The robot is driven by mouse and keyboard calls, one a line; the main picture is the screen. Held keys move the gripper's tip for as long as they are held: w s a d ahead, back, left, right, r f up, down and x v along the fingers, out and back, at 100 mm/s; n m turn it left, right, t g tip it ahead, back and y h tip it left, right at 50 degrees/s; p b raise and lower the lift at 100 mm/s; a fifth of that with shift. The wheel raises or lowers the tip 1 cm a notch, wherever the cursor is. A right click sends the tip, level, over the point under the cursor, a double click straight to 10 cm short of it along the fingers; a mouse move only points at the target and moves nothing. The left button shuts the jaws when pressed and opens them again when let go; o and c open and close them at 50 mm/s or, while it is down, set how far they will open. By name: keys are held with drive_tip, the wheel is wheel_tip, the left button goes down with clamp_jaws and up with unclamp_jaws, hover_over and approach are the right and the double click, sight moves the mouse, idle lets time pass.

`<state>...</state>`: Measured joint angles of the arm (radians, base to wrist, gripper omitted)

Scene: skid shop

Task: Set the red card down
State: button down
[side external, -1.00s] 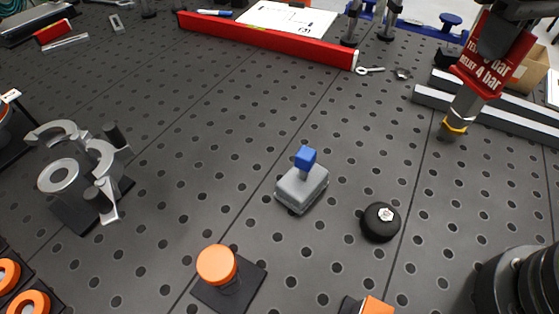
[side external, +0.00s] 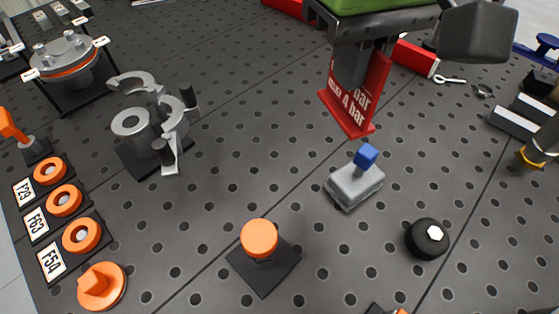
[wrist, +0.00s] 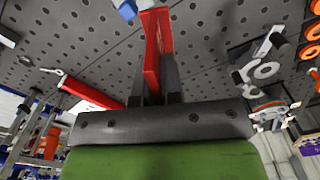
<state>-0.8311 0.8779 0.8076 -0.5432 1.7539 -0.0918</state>
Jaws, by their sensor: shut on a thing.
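The red card (side external: 349,114) is a stiff L-shaped sign with white lettering that reads in part "4 bar". My gripper (side external: 352,72) is shut on its upper part and holds it upright, seemingly above the perforated bench. The card's foot appears just behind and left of a grey block (side external: 353,188) with a blue top (side external: 366,156). In the wrist view the card (wrist: 155,45) stands between the dark fingers (wrist: 157,85). The fingers partly hide the card and its lettering.
An orange-capped post (side external: 259,240) and a black knob (side external: 428,239) stand in front of the card. A grey clamp fixture (side external: 147,128) is at left, with orange rings (side external: 63,201) near the left edge. Bare bench lies between the clamp and the card.

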sight(338, 113)
drive_tip(key=f, duration=1.2)
drive_tip(key=a+f, duration=0.1)
drive_tip(key=f, duration=0.5)
drive_tip(key=shift+s+f, duration=0.35)
drive_tip(key=shift+f, duration=0.05)
drive_tip(key=shift+f, duration=0.1)
drive_tip(key=c, duration=1.3)
unclamp_jaws()
wheel_tip(338, 113, up, 12)
drive_tip(key=shift+r, duration=0.15)
